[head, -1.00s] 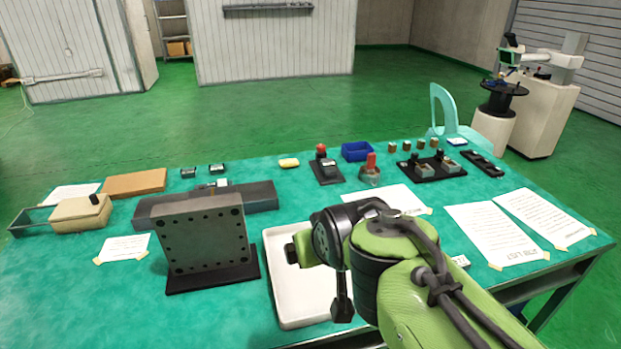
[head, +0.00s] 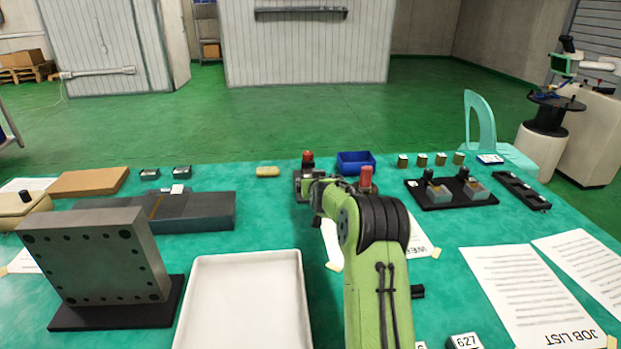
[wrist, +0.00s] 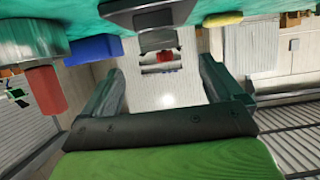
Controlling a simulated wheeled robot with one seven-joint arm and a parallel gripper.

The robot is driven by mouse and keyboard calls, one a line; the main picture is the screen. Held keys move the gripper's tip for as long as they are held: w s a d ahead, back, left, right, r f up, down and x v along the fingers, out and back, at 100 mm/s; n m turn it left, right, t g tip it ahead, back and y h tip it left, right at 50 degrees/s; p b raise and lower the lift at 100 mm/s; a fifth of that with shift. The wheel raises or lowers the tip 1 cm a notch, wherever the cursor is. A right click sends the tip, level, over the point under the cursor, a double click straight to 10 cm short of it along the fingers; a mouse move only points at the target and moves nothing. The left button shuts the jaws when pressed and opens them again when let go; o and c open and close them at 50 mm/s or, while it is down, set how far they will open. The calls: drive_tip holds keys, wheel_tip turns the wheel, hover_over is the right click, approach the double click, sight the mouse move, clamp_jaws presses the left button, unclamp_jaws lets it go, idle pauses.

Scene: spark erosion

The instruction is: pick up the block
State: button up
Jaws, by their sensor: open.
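Several small brown-and-grey blocks (head: 421,160) stand in a row at the back right of the table in the head view. A white block marked 627 (head: 464,342) is at the bottom edge, partly cut off. I cannot tell which of these is the block. My gripper (wrist: 160,80) is open and empty in the wrist view, pointing across the table. In the head view my arm mostly hides it, near the black device with a red knob (head: 307,158). That device (wrist: 150,22) also shows in the wrist view, beyond the fingers.
A red-topped round grey piece (head: 366,178) stands close to the right of my arm, with a blue bin (head: 356,162) behind. A yellow bar (head: 267,171) lies to the left. A white tray (head: 250,300) and upright steel plate (head: 95,255) stand front left.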

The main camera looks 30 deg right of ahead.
drive_tip(key=x, duration=0.2)
drive_tip(key=shift+w+d+f, duration=0.1)
drive_tip(key=shift+w+d, duration=0.15)
drive_tip(key=shift+p+x, duration=0.7)
drive_tip(key=shift+x, duration=2.2)
drive_tip(key=shift+a, duration=0.1)
drive_tip(key=shift+c, duration=0.4)
drive_tip(key=c, duration=1.5)
